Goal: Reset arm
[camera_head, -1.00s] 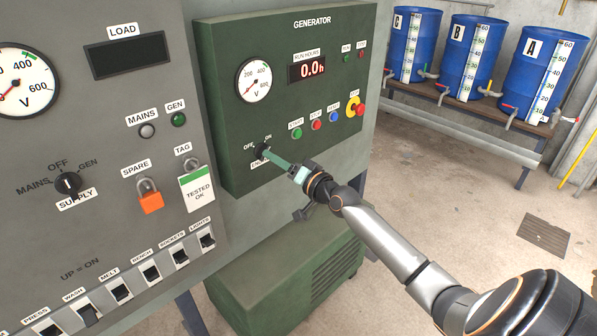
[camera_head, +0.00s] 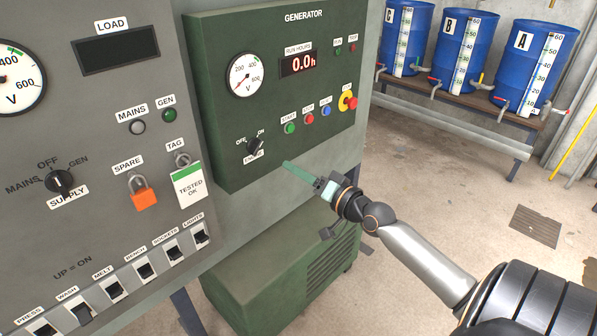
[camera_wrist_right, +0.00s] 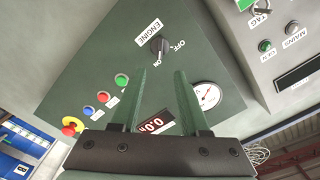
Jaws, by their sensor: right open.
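My right gripper (camera_head: 287,166) is in front of the lower right part of the green generator panel (camera_head: 225,110), apart from it. In the right wrist view its two green fingers (camera_wrist_right: 160,85) are spread with nothing between them. The black engine knob (camera_head: 256,146) is on the panel's lower left, up and left of the fingertips. The knob also shows in the right wrist view (camera_wrist_right: 159,46), beyond the fingers, with its pointer near ON. My left gripper is not in view.
The grey switch panel (camera_head: 100,100) stands at the left. A green generator housing (camera_head: 285,270) is below the arm. Blue drums (camera_head: 465,50) stand on a bench at the back right. The concrete floor between is mostly clear, with a drain grate (camera_head: 540,230).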

